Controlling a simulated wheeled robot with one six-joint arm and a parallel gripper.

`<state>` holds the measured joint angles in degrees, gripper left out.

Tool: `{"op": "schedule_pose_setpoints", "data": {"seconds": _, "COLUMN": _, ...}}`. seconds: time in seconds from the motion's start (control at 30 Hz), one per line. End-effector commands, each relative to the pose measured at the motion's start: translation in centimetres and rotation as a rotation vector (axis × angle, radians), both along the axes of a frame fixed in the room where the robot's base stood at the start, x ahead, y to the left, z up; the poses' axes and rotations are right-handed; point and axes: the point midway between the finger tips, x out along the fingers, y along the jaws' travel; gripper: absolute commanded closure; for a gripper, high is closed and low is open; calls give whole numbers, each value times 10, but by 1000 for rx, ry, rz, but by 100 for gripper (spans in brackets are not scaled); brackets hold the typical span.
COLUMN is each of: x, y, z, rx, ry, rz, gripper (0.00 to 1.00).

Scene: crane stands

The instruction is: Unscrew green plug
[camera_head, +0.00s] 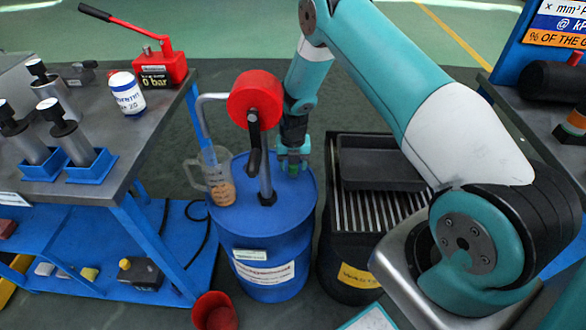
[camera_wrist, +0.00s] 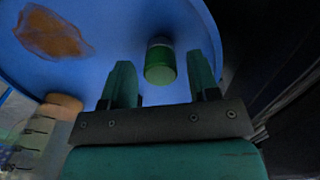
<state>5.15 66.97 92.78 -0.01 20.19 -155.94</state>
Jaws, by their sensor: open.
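The green plug (camera_wrist: 160,64) stands on the top of the blue drum (camera_wrist: 90,50). In the wrist view my gripper (camera_wrist: 162,80) is open, one finger on each side of the plug, with gaps on both sides. In the head view my gripper (camera_head: 293,160) points down over the right part of the drum (camera_head: 268,225) lid. The plug is mostly hidden there by the gripper. I cannot tell how far down the fingers reach along the plug.
A hand pump with a red wheel (camera_head: 255,98) rises from the drum, close left of my gripper. A measuring jug (camera_head: 217,180) with brown liquid stands on the lid. A grated stand (camera_head: 385,208) with a black tray (camera_head: 375,168) is right; a workbench (camera_head: 110,185) is left.

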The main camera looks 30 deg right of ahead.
Motion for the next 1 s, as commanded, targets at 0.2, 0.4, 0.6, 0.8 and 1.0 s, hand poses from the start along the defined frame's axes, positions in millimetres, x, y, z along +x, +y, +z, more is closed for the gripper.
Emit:
{"op": "schedule_pose_setpoints", "data": {"seconds": 0.2, "x": 0, "y": 0, "z": 0, "rx": 0, "ry": 1, "rz": -1, "gripper": 46}}
{"op": "schedule_pose_setpoints", "data": {"seconds": 0.4, "x": 0, "y": 0, "z": 0, "rx": 0, "ry": 1, "rz": -176, "gripper": 46}}
{"op": "schedule_pose_setpoints", "data": {"seconds": 0.6, "x": 0, "y": 0, "z": 0, "rx": 0, "ry": 1, "rz": -421, "gripper": 46}}
{"op": "schedule_pose_setpoints", "data": {"seconds": 0.8, "x": 0, "y": 0, "z": 0, "rx": 0, "ry": 1, "rz": -567, "gripper": 46}}
{"op": "schedule_pose_setpoints", "data": {"seconds": 1.0, "x": 0, "y": 0, "z": 0, "rx": 0, "ry": 1, "rz": -839, "gripper": 46}}
